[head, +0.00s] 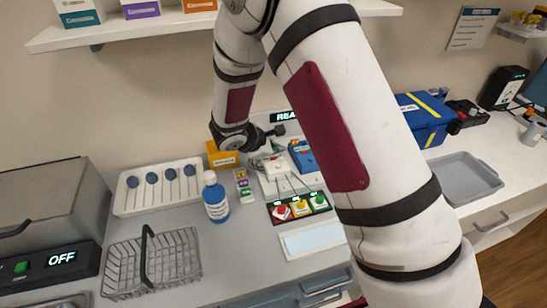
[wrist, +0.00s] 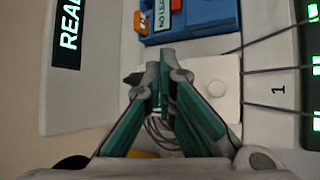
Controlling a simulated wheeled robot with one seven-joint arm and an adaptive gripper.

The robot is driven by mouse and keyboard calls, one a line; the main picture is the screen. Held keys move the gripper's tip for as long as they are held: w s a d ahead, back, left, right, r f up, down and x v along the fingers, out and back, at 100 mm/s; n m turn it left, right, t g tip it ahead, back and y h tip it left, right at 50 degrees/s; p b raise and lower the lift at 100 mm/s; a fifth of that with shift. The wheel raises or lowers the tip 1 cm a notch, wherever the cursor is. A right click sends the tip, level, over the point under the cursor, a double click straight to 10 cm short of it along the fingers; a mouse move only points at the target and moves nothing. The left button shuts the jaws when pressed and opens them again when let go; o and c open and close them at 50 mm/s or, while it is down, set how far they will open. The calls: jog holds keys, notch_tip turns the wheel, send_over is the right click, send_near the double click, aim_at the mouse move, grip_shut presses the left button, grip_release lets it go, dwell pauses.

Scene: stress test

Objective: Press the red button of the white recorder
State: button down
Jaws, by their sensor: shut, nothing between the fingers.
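The white recorder (head: 275,167) is a pale box on the bench, with dark leads running forward from it. In the wrist view the white box (wrist: 222,70) lies right of and partly behind my fingers, with a round pale knob on it. My gripper (wrist: 163,57) is shut and empty, its teal-sided fingers together over the box's left edge. Whether the fingertips touch anything is unclear.
A blue box (wrist: 190,20) with a label stands close to the fingertips. Red, yellow and green lit pads (head: 300,207) lie in front. A grey tray (head: 462,178) is right.

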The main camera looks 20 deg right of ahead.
aim_at(276, 161)
jog(key=shift+f, duration=0.45)
jog(key=shift+f+b, duration=0.45)
jog(key=shift+b, duration=0.1)
dwell(0.8)
jog(key=shift+r, duration=0.1)
jog(key=shift+r+p, duration=0.35)
jog(key=shift+r, duration=0.5)
jog(key=shift+r, duration=0.1)
jog(key=shift+r+p, duration=1)
jog(key=shift+r, duration=1.4)
